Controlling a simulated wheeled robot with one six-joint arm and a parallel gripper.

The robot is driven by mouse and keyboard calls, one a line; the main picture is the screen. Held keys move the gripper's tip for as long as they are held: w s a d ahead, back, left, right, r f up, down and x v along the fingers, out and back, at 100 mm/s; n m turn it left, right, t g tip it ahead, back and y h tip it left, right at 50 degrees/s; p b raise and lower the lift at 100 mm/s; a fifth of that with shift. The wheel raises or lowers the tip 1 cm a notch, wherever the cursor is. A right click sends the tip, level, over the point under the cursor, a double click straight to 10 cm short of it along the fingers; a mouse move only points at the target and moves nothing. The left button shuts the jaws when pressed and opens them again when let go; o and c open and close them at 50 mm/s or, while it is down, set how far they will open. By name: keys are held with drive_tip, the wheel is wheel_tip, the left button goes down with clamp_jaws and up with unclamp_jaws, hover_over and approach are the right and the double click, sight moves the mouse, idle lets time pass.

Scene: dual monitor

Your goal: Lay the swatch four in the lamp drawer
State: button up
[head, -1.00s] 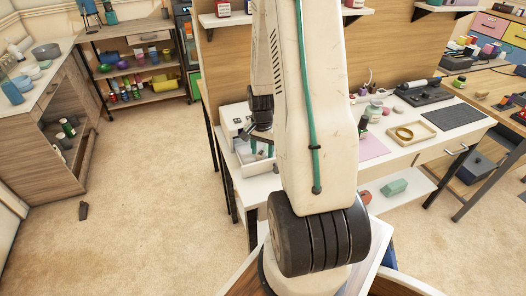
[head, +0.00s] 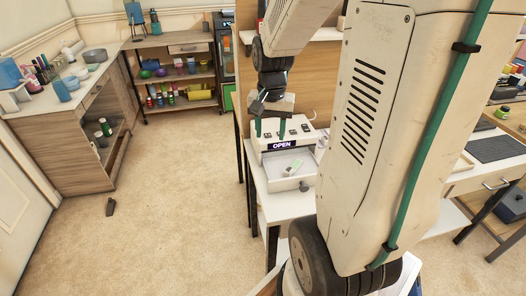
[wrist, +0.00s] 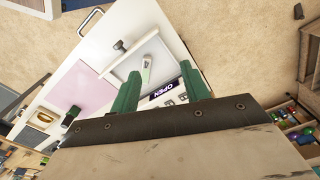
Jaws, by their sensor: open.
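A small pale swatch (head: 292,168) with a green patch lies flat in the pulled-out lamp drawer (head: 305,183), on its grey floor. The drawer is at the front of a white unit (head: 309,137) with an OPEN sign. The wrist view shows the swatch (wrist: 147,70) inside the drawer, apart from my fingers. My gripper (head: 270,129) is open, with two green fingers held apart and nothing between them. In the head view it appears above the OPEN sign, behind the drawer.
The white unit stands on a white desk (head: 285,206). A pink mat (wrist: 82,88) lies beside the drawer in the wrist view. My arm hides much of the desk in the head view. Carpeted floor (head: 180,220) is open to the left; shelves (head: 175,75) stand behind.

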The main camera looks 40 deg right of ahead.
drive_tip(key=s+a+r+n, duration=0.5)
drive_tip(key=s+a, duration=0.2)
drive_tip(key=a, duration=0.2)
drive_tip(key=s+a+r+n, duration=0.5)
drive_tip(key=s+a+n, duration=0.1)
drive_tip(key=a, duration=0.3)
drive_tip(key=shift+s+r+t, duration=0.2)
drive_tip(key=shift+s+t, duration=0.2)
drive_tip(key=shift+s, duration=0.1)
drive_tip(key=shift+a, duration=0.1)
drive_tip(key=shift+c, duration=0.4)
